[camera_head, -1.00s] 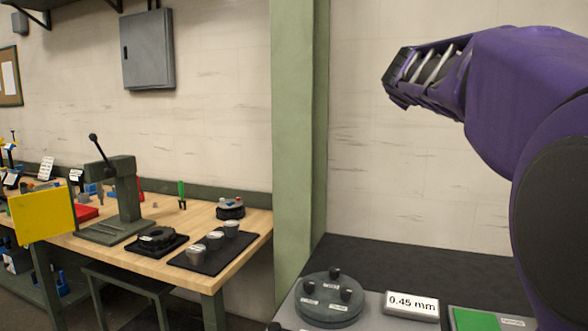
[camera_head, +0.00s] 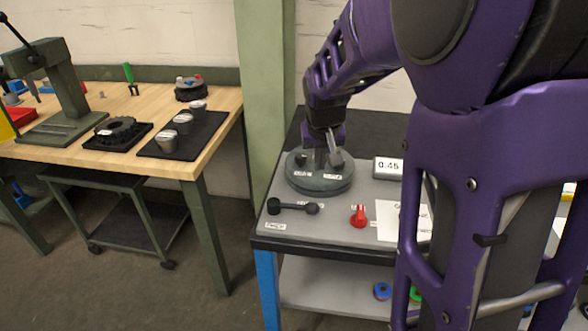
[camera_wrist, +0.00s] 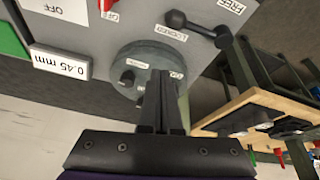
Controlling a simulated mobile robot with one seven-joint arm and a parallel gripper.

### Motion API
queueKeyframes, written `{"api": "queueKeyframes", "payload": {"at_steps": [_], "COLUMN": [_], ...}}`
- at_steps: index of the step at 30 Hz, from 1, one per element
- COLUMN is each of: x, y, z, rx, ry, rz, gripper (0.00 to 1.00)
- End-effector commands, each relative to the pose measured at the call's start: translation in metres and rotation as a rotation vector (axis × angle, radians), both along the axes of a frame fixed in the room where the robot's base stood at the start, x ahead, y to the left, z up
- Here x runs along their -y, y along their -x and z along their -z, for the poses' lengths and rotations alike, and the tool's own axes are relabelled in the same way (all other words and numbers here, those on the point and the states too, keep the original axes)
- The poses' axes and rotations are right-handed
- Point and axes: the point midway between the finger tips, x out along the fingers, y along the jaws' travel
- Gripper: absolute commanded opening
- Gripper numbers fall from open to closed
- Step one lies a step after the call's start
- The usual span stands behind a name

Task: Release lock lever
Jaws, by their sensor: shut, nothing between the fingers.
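The lock lever, a black bar with a rounded knob at each end (camera_head: 292,207), lies on the grey top of the right-hand bench, near its front left corner. It also shows in the wrist view (camera_wrist: 198,27), between labels reading LOCKED and FREE; which label it points to is unclear. My gripper (camera_head: 322,150) is shut and empty, pointing down over the round grey dial plate behind the lever. In the wrist view my fingers (camera_wrist: 163,105) are together in front of that plate, apart from the lever. The arm hides part of the plate.
The round plate (camera_head: 318,186) carries small black knobs. A red switch (camera_head: 360,217) stands right of the lever, and a 0.45 mm sign (camera_head: 387,168) stands behind it. A wooden workbench (camera_head: 220,110) with a press is at left, across open floor.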

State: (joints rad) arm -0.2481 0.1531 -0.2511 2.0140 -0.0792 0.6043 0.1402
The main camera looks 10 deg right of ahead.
Motion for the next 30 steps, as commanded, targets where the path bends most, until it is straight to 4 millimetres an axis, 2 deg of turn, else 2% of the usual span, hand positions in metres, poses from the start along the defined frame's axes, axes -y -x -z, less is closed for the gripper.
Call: {"api": "queueKeyframes", "payload": {"at_steps": [3, 6, 16, 20, 30], "x": [-0.008, -0.012, -0.013, -0.012, -0.010], "y": [0.014, 0.019, 0.019, 0.018, 0.000], "z": [0.016, 0.021, 0.022, 0.028, 0.084], "rx": [-0.046, -0.063, -0.066, -0.067, -0.070], "ry": [-0.041, -0.057, -0.060, -0.059, -0.058], "rz": [0.024, 0.033, 0.034, 0.034, 0.034], "gripper": [0.00, 0.00, 0.00, 0.00, 0.00]}}
